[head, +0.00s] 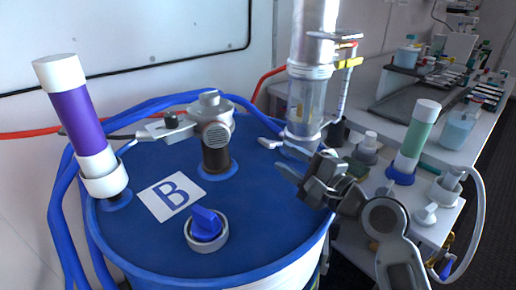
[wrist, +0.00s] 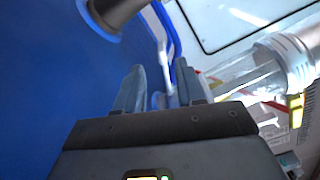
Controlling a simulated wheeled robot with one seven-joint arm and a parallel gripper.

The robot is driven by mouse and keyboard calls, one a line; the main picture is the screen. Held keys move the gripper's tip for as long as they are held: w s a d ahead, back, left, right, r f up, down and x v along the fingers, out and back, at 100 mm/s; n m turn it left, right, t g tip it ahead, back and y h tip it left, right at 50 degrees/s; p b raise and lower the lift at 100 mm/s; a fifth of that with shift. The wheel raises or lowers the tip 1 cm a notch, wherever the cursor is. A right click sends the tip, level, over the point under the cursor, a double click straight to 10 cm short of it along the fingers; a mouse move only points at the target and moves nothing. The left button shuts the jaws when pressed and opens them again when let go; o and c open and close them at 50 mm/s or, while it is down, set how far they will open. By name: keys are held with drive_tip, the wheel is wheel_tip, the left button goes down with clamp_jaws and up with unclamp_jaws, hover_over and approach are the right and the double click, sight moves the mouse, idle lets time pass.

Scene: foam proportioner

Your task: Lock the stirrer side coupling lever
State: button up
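The stirrer, a grey motor head (head: 215,132) on a dark shaft, stands on the blue drum lid (head: 262,222). A pale lever (head: 270,144) sticks out left of the base of the clear cylinder (head: 305,108). A thin pale lever (wrist: 168,72) also shows in the wrist view, between and beyond my fingertips. I cannot tell for sure that it is the stirrer side coupling lever. My gripper (head: 298,163) is open above the lid's right edge, just in front of the cylinder base. In the wrist view its fingers (wrist: 160,82) are apart with nothing clearly held.
A purple tube (head: 76,118) stands at the lid's left, with a B label (head: 171,196) and a blue valve knob (head: 206,222) nearby. A green tube (head: 416,138) and bottles stand on the bench at right. Blue hoses run around the drum.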

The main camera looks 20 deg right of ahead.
sight(273, 147)
drive_tip(key=shift+w+d, duration=0.15)
drive_tip(key=shift+w, duration=0.5)
drive_tip(key=shift+p+x, duration=0.55)
drive_tip(key=shift+x, duration=2.95)
clamp_jaws()
